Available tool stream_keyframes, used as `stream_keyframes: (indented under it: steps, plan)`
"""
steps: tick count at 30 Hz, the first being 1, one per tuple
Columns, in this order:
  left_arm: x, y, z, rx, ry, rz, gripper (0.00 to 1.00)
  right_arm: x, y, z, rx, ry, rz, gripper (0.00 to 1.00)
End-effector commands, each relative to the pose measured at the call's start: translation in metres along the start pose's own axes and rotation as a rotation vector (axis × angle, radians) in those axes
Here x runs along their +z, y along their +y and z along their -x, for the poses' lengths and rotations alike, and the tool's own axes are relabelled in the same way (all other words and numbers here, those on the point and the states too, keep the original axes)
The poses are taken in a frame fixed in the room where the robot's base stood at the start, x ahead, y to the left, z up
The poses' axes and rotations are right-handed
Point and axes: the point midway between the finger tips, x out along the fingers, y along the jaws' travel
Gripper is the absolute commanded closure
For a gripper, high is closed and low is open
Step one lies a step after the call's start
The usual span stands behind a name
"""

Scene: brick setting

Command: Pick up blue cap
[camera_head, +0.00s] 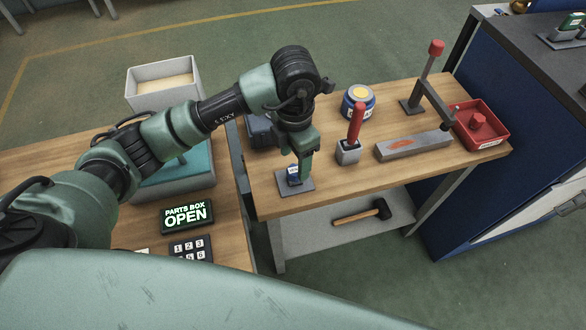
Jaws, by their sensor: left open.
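A small dark blue piece with a pale top (293,174), which looks like the blue cap, stands on a grey square plate (301,187) at the front left of the right-hand wooden table. My left gripper (301,168) points down right at it, and its green finger partly hides the piece. The gripper is open; I cannot tell whether the fingers touch the piece. My right gripper is not in view.
Behind stand a blue-and-white jar (359,103), a red-handled tool in a grey block (348,152), a grey bar (413,146), a tall red-knobbed press (412,104) and a red tray (494,144). A lit sign (187,214) and keypad (190,248) are at left. A hammer (362,212) lies below.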

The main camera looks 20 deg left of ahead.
Motion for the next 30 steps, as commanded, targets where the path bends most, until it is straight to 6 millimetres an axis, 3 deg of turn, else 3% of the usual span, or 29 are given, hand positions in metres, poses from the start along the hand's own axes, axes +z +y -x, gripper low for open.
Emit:
stream_keyframes:
  steps: [7,16,17,23,30]
  plan:
    - [0.001,-0.002,-0.035,-0.002,0.003,0.001,0.39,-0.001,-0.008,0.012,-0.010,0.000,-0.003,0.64]
    - [0.002,-0.001,-0.041,0.000,0.000,0.000,0.39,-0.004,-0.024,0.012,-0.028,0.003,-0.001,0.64]
    - [0.002,-0.001,-0.041,0.000,0.000,0.000,0.45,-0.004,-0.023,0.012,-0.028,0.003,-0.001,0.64]
    - [0.002,-0.001,-0.041,0.000,0.000,0.000,1.00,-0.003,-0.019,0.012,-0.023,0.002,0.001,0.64]
    - [0.002,-0.001,-0.040,0.000,0.000,0.000,1.00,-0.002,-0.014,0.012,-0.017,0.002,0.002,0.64]
